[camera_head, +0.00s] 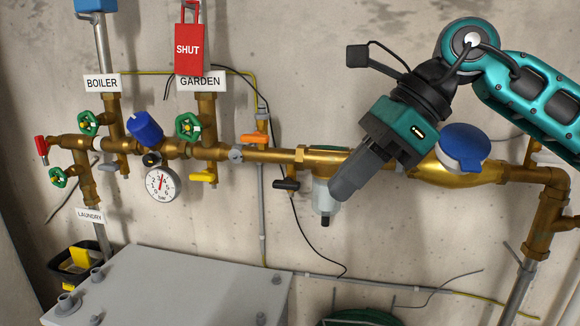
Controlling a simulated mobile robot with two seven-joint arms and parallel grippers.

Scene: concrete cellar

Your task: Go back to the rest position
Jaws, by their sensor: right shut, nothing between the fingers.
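My right gripper (352,182) comes in from the upper right on a teal and black arm. Its dark grey fingers are shut and empty, pointing down and left. They are in front of the brass pipe and partly hide the clear filter bowl (325,200). I cannot tell whether they touch anything. My left gripper is not in view.
A brass pipe run (270,155) crosses the concrete wall. It carries green handwheels (189,127), a pressure gauge (161,184), an orange lever (256,139) and a blue-capped meter (464,148). A red SHUT tag (191,45) hangs above GARDEN. A grey tank (185,285) stands below.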

